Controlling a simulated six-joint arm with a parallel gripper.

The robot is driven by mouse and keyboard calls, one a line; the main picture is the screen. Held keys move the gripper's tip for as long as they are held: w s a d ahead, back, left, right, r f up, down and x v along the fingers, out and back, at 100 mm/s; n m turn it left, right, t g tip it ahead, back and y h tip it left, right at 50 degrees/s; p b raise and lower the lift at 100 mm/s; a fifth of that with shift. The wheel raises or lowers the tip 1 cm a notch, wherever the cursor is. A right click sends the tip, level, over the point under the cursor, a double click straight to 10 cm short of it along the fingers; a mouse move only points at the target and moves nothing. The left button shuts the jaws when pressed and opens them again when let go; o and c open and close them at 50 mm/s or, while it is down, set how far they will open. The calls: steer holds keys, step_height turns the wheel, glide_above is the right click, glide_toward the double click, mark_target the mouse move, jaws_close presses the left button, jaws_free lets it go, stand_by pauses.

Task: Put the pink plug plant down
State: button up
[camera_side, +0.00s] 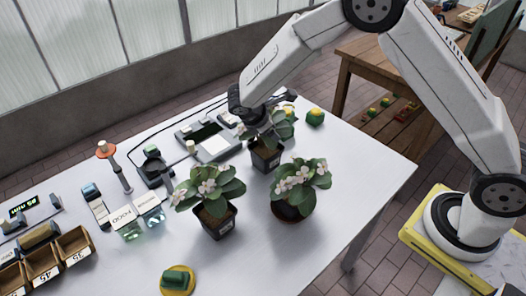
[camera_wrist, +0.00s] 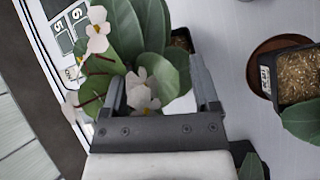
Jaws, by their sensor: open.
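The potted plant with pale pink-white flowers (camera_side: 266,157) stands in a dark square pot on the table in the side view. My gripper (camera_side: 268,125) is over its foliage. In the wrist view the plant's leaves and flowers (camera_wrist: 145,88) lie between and beyond the open fingers of my gripper (camera_wrist: 158,75). The fingers are apart, and no pot is clamped between them. Its pot is mostly hidden behind leaves in the wrist view.
Two more flowering plants stand nearby, one front left (camera_side: 213,208) and one front right (camera_side: 299,190). A grey device with a screen (camera_side: 208,141) lies behind left. Bottles (camera_side: 124,224) and wooden boxes (camera_side: 43,272) are further left. The table's right part (camera_side: 365,165) is clear.

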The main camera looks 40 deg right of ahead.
steer(key=s+d+r+m+y, duration=0.1)
steer(key=s+r+m+y, duration=0.2)
steer(key=s+m, duration=0.4)
steer(key=s+d+r+m+t+y, duration=0.1)
steer(key=s+r+m+y, duration=0.3)
steer(key=s+m, duration=0.4)
steer(key=s, duration=0.5)
steer(key=shift+s+d+t, duration=0.15)
steer(key=shift+s+t, duration=0.05)
steer(key=shift+t, duration=0.1)
